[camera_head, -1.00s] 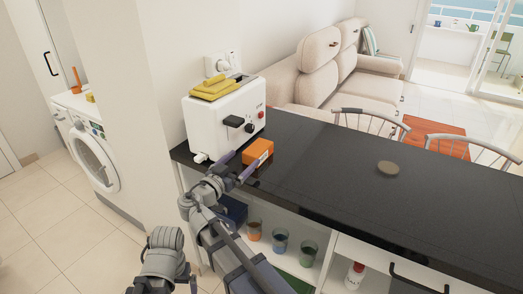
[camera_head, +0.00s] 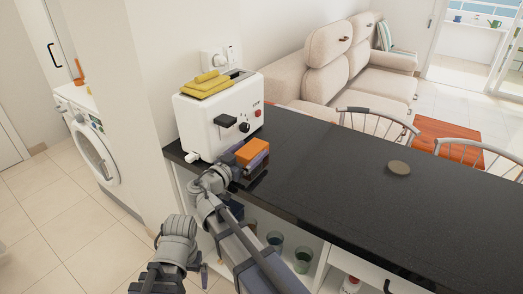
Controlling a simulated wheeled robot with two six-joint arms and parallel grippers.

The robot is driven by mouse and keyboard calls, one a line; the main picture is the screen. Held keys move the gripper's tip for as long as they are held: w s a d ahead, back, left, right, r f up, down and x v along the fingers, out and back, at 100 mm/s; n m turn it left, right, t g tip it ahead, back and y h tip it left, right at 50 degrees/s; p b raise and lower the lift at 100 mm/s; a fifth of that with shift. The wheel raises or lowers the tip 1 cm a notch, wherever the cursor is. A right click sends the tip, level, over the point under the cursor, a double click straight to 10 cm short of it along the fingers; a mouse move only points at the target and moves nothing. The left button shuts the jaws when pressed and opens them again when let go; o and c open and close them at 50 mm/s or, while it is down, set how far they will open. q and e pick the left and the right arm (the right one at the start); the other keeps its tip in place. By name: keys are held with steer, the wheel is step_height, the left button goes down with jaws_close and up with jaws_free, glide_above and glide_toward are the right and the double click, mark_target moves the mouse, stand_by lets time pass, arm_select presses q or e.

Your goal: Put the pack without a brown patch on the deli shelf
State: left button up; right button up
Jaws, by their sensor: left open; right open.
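An orange pack (camera_head: 249,150) lies on the black counter (camera_head: 330,185), just right of the white toaster. No brown patch shows on its visible faces; part of its front is hidden by my gripper. My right gripper (camera_head: 240,163) is open at the pack's near side, with one finger across its front. I cannot tell whether the pack is between the fingers. My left gripper (camera_head: 172,278) is low at the bottom edge, partly cut off, empty and away from the counter. I cannot pick out a deli shelf or a second pack for certain.
The white toaster (camera_head: 212,120) stands close to the pack, with yellow things (camera_head: 208,85) on top. Below the counter is an open shelf with glasses (camera_head: 302,260). A round grey-brown disc (camera_head: 398,168) lies further right; the counter between is clear.

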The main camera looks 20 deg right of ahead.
steer(key=shift+a+r, duration=0.1)
steer(key=shift+a, duration=0.05)
steer(key=shift+c, duration=1.8)
steer(key=c, duration=1.1)
steer(key=shift+c, duration=0.2)
